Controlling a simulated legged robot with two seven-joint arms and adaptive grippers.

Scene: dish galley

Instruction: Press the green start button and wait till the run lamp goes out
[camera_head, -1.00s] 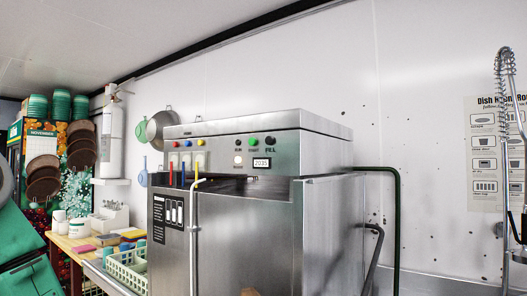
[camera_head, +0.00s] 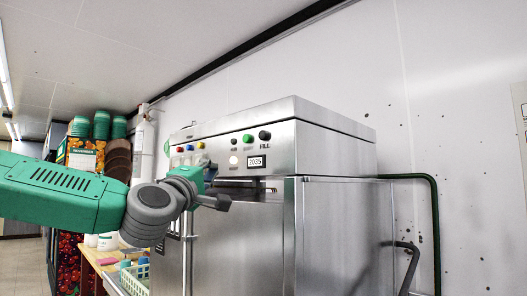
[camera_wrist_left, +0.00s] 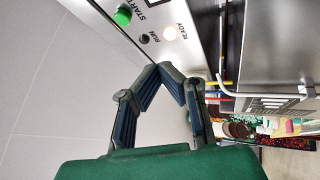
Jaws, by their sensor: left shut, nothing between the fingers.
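The green start button (camera_head: 247,139) is on the front panel of the steel dishwasher (camera_head: 330,150), left of the black fill knob (camera_head: 265,135). It also shows in the left wrist view (camera_wrist_left: 122,16), at the top edge. The small run lamp (camera_head: 234,141) looks dark; in the left wrist view the run lamp (camera_wrist_left: 144,39) is dark too. The ready lamp (camera_head: 233,160) below it glows white. My left gripper (camera_head: 220,202) is in front of the panel, lower left of the button and apart from it. Its fingertips (camera_wrist_left: 170,72) meet, empty. My right gripper is out of view.
A display (camera_head: 256,161) reads 2035. Red, blue and yellow buttons (camera_head: 190,148) sit at the panel's left. A dark green pipe (camera_head: 436,230) runs right of the machine. Space above the machine is clear.

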